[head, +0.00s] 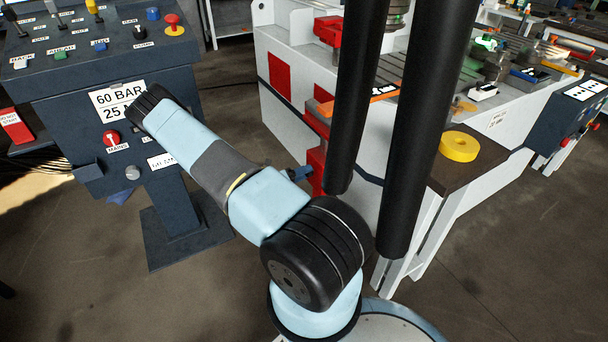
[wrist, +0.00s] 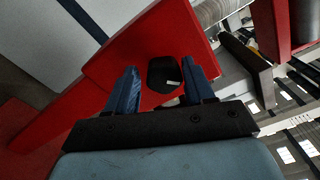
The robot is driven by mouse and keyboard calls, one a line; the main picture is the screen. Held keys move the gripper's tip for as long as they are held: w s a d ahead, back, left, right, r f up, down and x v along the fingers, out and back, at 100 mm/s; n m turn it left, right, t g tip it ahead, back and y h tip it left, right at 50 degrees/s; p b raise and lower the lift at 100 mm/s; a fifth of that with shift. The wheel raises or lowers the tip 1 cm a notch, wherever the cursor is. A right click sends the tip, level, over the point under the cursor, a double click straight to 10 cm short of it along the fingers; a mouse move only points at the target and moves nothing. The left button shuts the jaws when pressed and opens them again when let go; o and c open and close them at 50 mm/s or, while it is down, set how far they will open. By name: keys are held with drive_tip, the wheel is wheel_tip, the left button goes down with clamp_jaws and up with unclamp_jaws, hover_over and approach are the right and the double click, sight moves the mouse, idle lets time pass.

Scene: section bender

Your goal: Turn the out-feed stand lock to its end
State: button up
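The out-feed stand lock is a dark, rounded knob (wrist: 163,74) with a small white mark, set on a red plate (wrist: 125,62) in the wrist view. My gripper (wrist: 160,80) is open, with its two blue fingers on either side of the knob. Red shows between the left finger and the knob; the right finger is very near it, and contact is unclear. In the head view my gripper (head: 298,173) shows only as a small blue part beside the red stand (head: 317,160). The lock itself is not discernible there.
A control console (head: 105,80) stands to the left. The white machine body (head: 300,95) is behind the stand. A dark-topped bench with a yellow ring (head: 459,146) is to the right. Two thick black columns cross the head view. Floor between console and machine is clear.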

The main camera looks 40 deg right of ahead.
drive_tip(key=shift+o, duration=1.1)
drive_tip(key=shift+s, duration=0.1)
drive_tip(key=shift+a, duration=0.1)
drive_tip(key=v, duration=1.3)
drive_tip(key=shift+a, duration=0.3)
drive_tip(key=shift+w+r, duration=0.1)
drive_tip(key=shift+w, duration=0.1)
